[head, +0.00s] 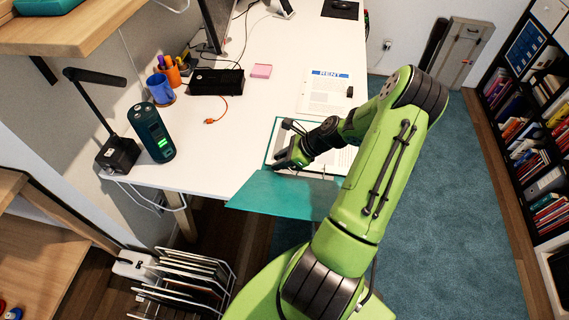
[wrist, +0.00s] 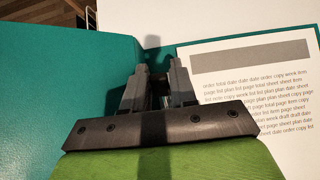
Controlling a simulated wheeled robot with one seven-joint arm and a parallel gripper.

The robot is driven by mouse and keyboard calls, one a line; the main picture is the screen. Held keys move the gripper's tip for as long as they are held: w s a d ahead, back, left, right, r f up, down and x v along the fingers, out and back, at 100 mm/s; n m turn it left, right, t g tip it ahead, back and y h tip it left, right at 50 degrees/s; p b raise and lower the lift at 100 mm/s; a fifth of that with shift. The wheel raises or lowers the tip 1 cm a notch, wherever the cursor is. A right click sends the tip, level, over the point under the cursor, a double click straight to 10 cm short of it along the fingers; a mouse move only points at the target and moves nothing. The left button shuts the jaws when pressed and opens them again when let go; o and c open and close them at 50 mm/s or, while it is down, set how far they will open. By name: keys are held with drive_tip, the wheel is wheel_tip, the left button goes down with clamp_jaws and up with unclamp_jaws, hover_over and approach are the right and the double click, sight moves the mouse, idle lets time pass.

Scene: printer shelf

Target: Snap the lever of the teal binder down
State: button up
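The teal binder (head: 268,193) lies open at the near edge of the white desk, with one cover reaching out past the edge. In the wrist view the teal cover (wrist: 60,80) fills the left side and a printed sheet (wrist: 258,75) lies on the right. My gripper (head: 279,163) is low over the binder's middle, and its fingers show in the wrist view (wrist: 158,73). The fingers are apart, with a gap between them. A small greyish part shows between the fingers; I cannot tell whether it is the lever or whether they touch it.
A dark teal cylinder with a green display (head: 151,132), a black lamp (head: 117,153), a blue mug (head: 161,88) and a black box (head: 216,81) stand on the desk's left. A paper headed RENT (head: 332,92) lies behind the binder. A wire rack (head: 185,275) stands below.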

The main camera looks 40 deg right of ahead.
drive_tip(key=shift+c, duration=1.3)
drive_tip(key=shift+a+p, duration=0.1)
drive_tip(key=shift+p, duration=0.3)
drive_tip(key=shift+w+g+h, duration=0.15)
drive_tip(key=shift+g+h, duration=0.15)
drive_tip(key=shift+w+a+f+g+p, duration=0.1)
drive_tip(key=shift+f+g+p, duration=0.15)
drive_tip(key=shift+p, duration=0.3)
drive_tip(key=shift+h, duration=0.3)
